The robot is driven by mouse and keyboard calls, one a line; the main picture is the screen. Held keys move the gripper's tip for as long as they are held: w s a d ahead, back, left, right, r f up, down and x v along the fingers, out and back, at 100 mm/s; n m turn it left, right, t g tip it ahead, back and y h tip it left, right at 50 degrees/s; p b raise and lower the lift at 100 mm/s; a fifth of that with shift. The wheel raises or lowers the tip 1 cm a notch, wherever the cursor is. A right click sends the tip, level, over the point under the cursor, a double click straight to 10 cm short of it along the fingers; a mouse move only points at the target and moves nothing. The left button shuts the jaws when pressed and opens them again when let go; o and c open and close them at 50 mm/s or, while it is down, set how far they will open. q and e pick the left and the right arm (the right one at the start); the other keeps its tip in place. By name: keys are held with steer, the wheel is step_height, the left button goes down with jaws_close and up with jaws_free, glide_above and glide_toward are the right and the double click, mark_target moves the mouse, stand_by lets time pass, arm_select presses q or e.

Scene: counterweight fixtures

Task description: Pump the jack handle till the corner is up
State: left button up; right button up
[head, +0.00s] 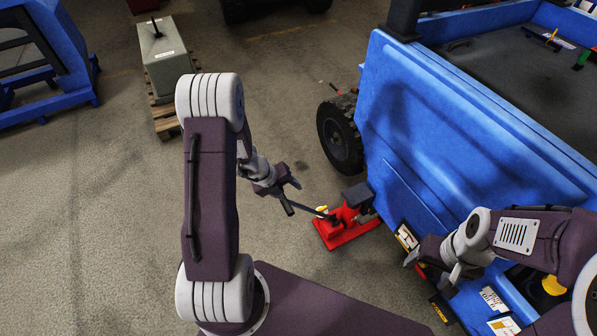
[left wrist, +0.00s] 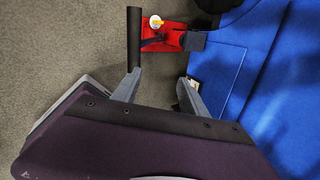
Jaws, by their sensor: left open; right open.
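The red floor jack (head: 345,232) sits on the floor beside the corner of the blue cart (head: 430,120). Its dark block (head: 357,194) is close to the cart's lower edge; I cannot tell whether they touch. The jack handle (head: 288,207) slants up from the jack toward my left gripper (head: 287,184). In the left wrist view, the handle's black grip (left wrist: 134,38) is beyond the left fingertip of my open, empty left gripper (left wrist: 158,85), and the jack (left wrist: 170,38) lies farther off. My right gripper (head: 432,268) is open near the cart's side, away from the handle.
A grey weight block (head: 168,55) stands on a wooden pallet (head: 164,116), with a blue frame (head: 45,55) at far left. The floor left of the jack is clear.

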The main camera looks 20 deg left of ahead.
mark_target(286, 207)
arm_select(q)
steer(key=s+a+f+n, duration=0.1)
steer(key=s+a+f, duration=0.2)
steer(key=shift+g, duration=0.3)
steer(key=b+x, duration=0.6)
steer(key=x, duration=0.2)
steer(key=shift+s+d+f, duration=0.1)
steer(key=shift+d+f, duration=0.05)
steer(key=shift+f, duration=0.1)
steer(key=shift+w+d+f+b, duration=0.2)
steer(key=shift+f+b, duration=0.15)
steer(key=shift+b, duration=0.1)
arm_select(e)
step_height(286, 207, down, 7)
steer(key=shift+r, duration=0.2)
steer(key=shift+s, duration=0.1)
arm_select(q)
jaws_close()
